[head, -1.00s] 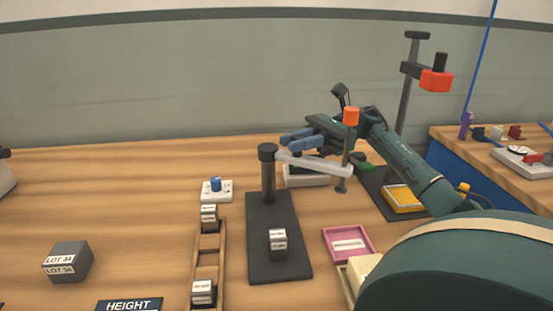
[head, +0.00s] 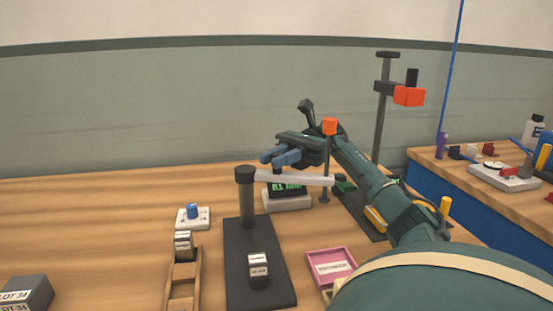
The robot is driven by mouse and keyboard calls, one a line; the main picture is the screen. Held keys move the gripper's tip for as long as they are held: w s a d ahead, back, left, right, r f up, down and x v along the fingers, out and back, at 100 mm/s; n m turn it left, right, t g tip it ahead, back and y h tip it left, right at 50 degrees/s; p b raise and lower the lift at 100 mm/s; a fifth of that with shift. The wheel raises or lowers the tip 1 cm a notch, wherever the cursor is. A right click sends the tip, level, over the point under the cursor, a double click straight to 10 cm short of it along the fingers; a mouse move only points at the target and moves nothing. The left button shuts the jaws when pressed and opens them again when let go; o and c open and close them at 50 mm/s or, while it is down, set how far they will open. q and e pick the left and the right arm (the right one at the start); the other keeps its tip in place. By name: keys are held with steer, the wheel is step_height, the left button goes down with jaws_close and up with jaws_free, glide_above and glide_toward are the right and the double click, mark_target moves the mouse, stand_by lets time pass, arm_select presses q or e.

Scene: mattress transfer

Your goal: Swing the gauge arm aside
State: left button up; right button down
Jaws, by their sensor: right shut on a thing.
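The gauge arm (head: 308,179) is a pale bar reaching right from the top of a black post (head: 246,205) on a dark base plate (head: 240,262). Its far end carries an upright dark spindle with an orange knob (head: 329,126). My right gripper (head: 268,157), with blue-grey fingers, is beside the gauge arm, just above and behind it in the picture. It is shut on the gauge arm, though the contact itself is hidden. A small labelled block (head: 258,270) stands on the base plate. My left gripper is not in view.
A display box (head: 288,202) with green digits is behind the gauge arm. A pink tray (head: 331,267), a yellow tray (head: 375,219) and a tall stand with a red head (head: 409,96) are to the right. A wooden rack (head: 183,285) is left.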

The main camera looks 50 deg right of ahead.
mark_target(278, 153)
steer(key=c, duration=1.4)
jaws_free()
steer(key=shift+r, duration=0.15)
